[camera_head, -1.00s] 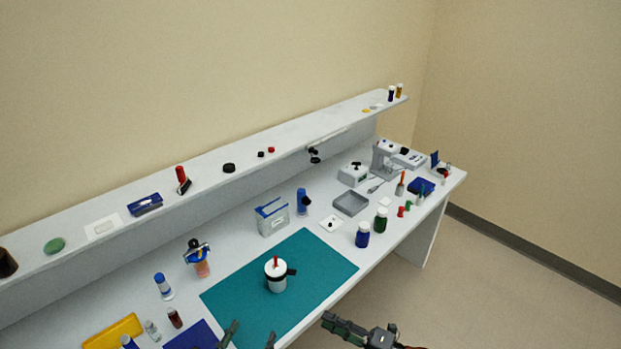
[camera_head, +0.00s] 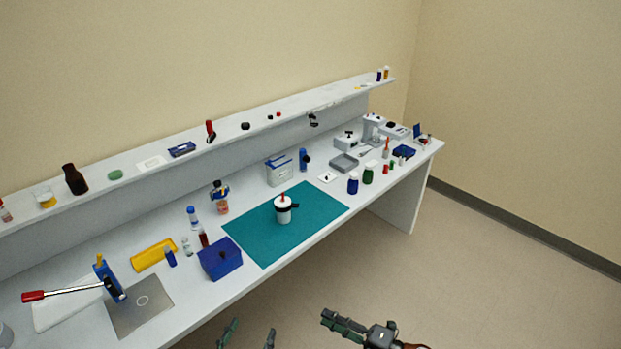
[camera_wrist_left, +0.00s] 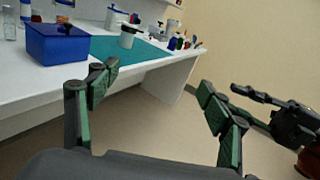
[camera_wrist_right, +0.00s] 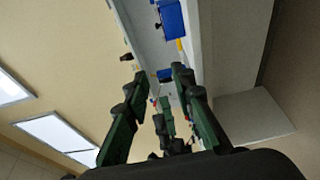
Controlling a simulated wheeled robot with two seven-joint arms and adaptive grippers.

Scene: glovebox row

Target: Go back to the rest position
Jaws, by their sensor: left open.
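My left gripper (camera_head: 248,335) is at the bottom edge of the head view, in front of the bench, open and empty. Its two spread fingers (camera_wrist_left: 152,90) also show in the left wrist view, with floor and the bench edge behind them. My right gripper (camera_head: 335,322) is to its right, over the floor and clear of the bench. In the right wrist view its fingers (camera_wrist_right: 158,80) stand apart with nothing held between them. My left gripper shows beyond them there.
The white bench (camera_head: 215,291) runs diagonally behind the grippers. A teal mat (camera_head: 260,242) bears a white pot (camera_head: 283,212) with a red-tipped top. A blue box (camera_head: 220,262) and a red-handled press (camera_head: 62,293) stand near the front edge. The floor (camera_head: 480,290) at right is clear.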

